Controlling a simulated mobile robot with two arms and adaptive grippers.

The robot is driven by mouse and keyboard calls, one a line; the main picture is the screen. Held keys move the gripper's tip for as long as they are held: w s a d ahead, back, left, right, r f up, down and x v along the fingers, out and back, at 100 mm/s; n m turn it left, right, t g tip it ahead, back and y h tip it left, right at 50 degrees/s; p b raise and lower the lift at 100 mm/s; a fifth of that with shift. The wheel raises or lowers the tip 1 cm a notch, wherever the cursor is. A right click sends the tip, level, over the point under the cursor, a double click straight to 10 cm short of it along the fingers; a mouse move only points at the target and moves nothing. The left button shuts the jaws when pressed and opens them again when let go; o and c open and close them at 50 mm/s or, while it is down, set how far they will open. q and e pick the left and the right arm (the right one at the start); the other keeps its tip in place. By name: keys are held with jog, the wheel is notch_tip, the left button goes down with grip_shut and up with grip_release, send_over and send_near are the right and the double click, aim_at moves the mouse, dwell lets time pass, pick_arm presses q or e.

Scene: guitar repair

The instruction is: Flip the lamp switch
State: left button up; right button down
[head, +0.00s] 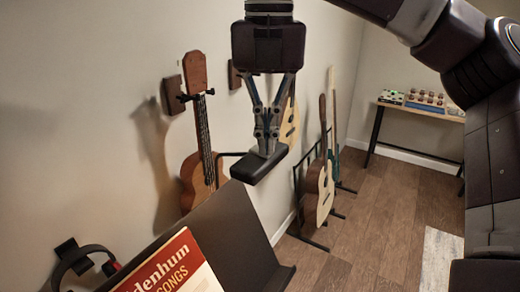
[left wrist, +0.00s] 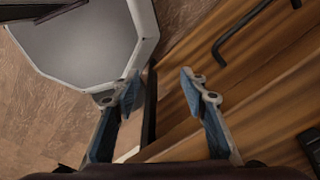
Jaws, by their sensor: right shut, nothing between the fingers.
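My right gripper (head: 267,138) comes down from the top middle of the head view, its fingers together and pointing down. A small black bar-shaped piece (head: 256,168), which looks like the lamp head, sits right at the fingertips above the dark music stand (head: 228,235). I cannot tell whether the fingers touch it. A thin dark arm runs from it to the left. No switch can be made out. My left gripper (left wrist: 160,92) is open and empty in the left wrist view; it is not in the head view.
A songbook (head: 172,272) rests on the music stand. Headphones (head: 78,262) hang at lower left. A bench (head: 432,110) stands at back right. A wooden surface (left wrist: 262,75) with a black handle lies below my left gripper.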

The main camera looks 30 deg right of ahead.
notch_tip(320, 180, up, 5)
jog(key=p, duration=0.3)
jog(key=shift+f, duration=0.2)
jog(key=shift+r+p, duration=0.7)
jog(key=shift+r, duration=0.45)
